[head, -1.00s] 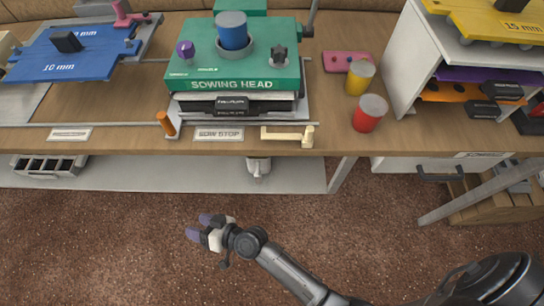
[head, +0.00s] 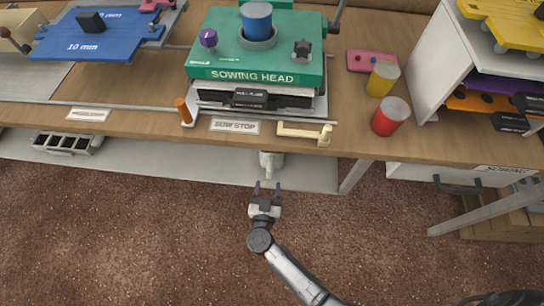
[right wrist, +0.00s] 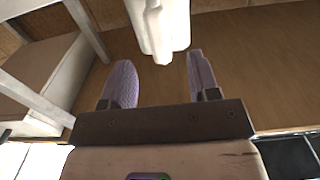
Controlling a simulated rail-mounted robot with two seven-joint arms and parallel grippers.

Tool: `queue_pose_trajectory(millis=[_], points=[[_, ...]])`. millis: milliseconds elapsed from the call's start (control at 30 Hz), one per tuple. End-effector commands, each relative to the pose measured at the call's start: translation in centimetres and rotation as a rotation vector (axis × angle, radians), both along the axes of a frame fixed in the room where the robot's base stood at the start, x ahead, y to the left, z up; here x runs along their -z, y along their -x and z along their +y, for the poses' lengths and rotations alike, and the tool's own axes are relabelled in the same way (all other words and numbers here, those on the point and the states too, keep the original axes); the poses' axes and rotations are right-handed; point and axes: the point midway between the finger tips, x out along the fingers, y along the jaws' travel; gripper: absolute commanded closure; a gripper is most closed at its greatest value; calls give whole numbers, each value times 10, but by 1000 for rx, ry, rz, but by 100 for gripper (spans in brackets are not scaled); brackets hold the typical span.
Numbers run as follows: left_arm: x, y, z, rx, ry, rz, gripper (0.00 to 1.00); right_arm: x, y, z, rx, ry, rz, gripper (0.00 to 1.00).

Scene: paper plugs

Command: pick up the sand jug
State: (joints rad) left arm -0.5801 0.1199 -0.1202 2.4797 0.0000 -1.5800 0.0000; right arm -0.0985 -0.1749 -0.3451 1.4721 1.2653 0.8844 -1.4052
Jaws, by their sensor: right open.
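A small white vessel (head: 271,160), which looks like the sand jug, is partly hidden under the front edge of the bench, at the lower shelf. Its near side has a narrow part that looks like a handle. My right gripper (head: 267,188) is open and empty just in front of it, with its fingers pointing at it. In the right wrist view the white vessel (right wrist: 160,25) shows ahead of the gap between the two purple fingers (right wrist: 160,83). I cannot tell whether they touch it. My left gripper is not in view.
The wooden bench top (head: 120,112) overhangs the lower shelf (head: 205,168). A green sowing head (head: 265,60) stands on the bench, with red (head: 390,117) and yellow (head: 382,79) cups to its right. The floor in front is clear.

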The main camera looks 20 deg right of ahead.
Motion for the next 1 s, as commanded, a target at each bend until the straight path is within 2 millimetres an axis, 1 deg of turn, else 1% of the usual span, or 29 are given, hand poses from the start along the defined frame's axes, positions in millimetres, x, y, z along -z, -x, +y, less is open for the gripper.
queue_pose_trajectory(millis=[33,233,400,533,700,900,1000], points=[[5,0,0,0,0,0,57,2,-5,-3,0,1,-3,45],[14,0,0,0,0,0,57,2,-22,-12,-1,1,-4,45],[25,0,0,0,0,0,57,3,-41,-23,-2,-1,-5,45],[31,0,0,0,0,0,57,2,-52,-29,-2,0,-4,45],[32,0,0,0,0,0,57,0,-58,-33,-2,-2,-2,45],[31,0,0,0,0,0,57,0,-58,-33,-2,-1,-2,45],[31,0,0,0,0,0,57,0,-58,-33,-2,-2,-2,54]])
